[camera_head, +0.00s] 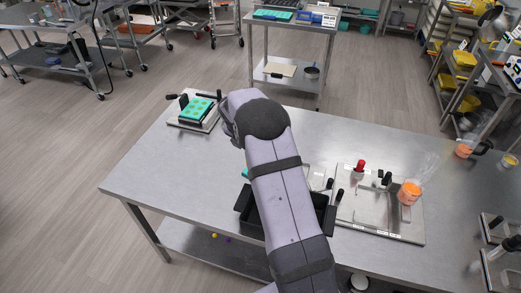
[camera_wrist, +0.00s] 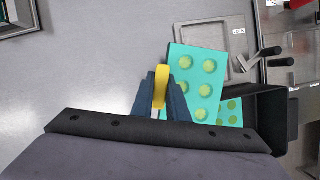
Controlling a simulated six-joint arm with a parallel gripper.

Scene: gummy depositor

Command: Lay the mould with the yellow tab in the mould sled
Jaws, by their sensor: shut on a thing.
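My gripper (camera_wrist: 161,92) is shut on the yellow tab (camera_wrist: 161,78) of a teal mould (camera_wrist: 198,62) with pale yellow-green cavities. The mould extends to the right of the fingers, partly over a black tray (camera_wrist: 270,98). A metal frame with a shallow rectangular recess (camera_wrist: 217,66), apparently the mould sled, lies beyond it with its recess empty where visible. In the head view the sled (camera_head: 317,176) is mostly hidden behind my arm. My fingers are hidden there.
Another teal mould (camera_wrist: 229,113) with green cavities lies in the black tray, which also shows in the head view (camera_head: 328,213). A metal board (camera_head: 405,226) with a red knob (camera_head: 361,166) stands right. A green-filled teal mould (camera_head: 196,109) sits back left. The table's left part is clear.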

